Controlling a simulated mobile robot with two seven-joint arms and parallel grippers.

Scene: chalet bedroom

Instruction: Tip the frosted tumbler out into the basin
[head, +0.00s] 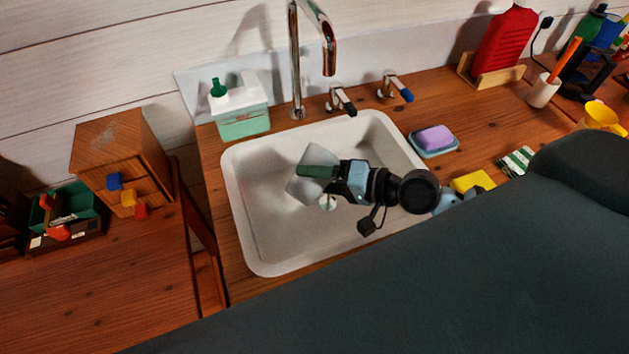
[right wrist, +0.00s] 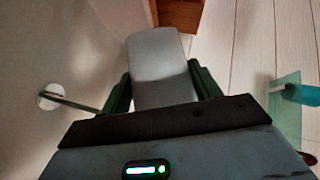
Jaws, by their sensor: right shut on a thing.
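The frosted tumbler (head: 301,189) is a pale grey, cloudy cup held over the white basin (head: 258,240). It lies tilted in the jaws of my right gripper (head: 316,172), whose green fingers are closed on its sides. In the right wrist view the tumbler (right wrist: 160,62) sits between both fingers. I cannot tell which way its mouth faces, nor see any contents or stream. The basin's drain (head: 327,203) shows just below the gripper; it also shows in the right wrist view (right wrist: 52,97). My left gripper is not in view.
A chrome faucet (head: 296,70) rises behind the basin, with two handles to its right. A soap dispenser (head: 243,121) stands at the back left corner. A purple sponge on a dish (head: 434,140) and a yellow sponge (head: 473,181) lie right of the basin.

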